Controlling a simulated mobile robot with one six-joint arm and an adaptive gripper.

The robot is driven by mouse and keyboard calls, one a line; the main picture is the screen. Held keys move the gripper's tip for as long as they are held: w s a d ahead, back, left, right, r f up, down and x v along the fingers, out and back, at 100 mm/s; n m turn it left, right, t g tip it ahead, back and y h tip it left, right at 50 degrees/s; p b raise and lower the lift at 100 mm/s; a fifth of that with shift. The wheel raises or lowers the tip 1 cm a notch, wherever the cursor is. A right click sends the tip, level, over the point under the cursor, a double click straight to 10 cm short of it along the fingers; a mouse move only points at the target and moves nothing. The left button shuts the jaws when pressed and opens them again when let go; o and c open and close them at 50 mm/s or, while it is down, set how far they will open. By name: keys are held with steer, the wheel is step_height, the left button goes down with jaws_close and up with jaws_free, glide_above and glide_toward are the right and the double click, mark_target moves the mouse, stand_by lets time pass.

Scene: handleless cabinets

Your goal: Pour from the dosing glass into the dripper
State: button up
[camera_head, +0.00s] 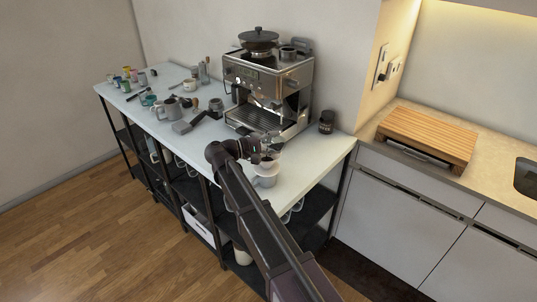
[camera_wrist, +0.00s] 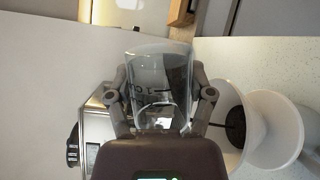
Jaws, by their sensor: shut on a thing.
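My gripper (camera_wrist: 162,98) is shut on the dosing glass (camera_wrist: 160,72), a small clear glass with dark measuring marks, held between its two fingers. In the head view my gripper (camera_head: 262,146) is over the near right part of the white counter, close to the white dripper (camera_head: 266,180). The dripper also shows in the wrist view (camera_wrist: 277,130), just right of the glass and apart from it, with something dark at its opening. I cannot tell whether the glass holds anything. My arm hides part of the area around the dripper.
The steel espresso machine (camera_head: 268,88) stands behind my gripper. A dark jar (camera_head: 326,121) stands to its right. A wooden board (camera_head: 428,137) lies on the right-hand worktop.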

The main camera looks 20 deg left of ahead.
steer(key=shift+w+a+r+n+t+h+b, duration=0.15)
steer(key=shift+a+r+n+t+h+b, duration=0.15)
steer(key=shift+n, duration=0.6)
steer(key=shift+w+a+r+n+t+h+b, duration=0.1)
steer(key=shift+w+a+n+t+h+b, duration=0.2)
steer(key=shift+n, duration=0.6)
stand_by(1.5)
steer(key=shift+s, duration=0.15)
steer(key=m, duration=0.1)
steer(key=d+m+p, duration=0.1)
steer(key=m, duration=0.1)
steer(key=shift+s+f+g+y, duration=0.2)
steer(key=shift+s+g+y, duration=0.1)
steer(key=shift+g+y, duration=0.1)
steer(key=shift+f, duration=0.15)
steer(key=shift+d+f+m, duration=0.1)
steer(key=shift+d+m, duration=0.1)
steer(key=shift+m, duration=0.3)
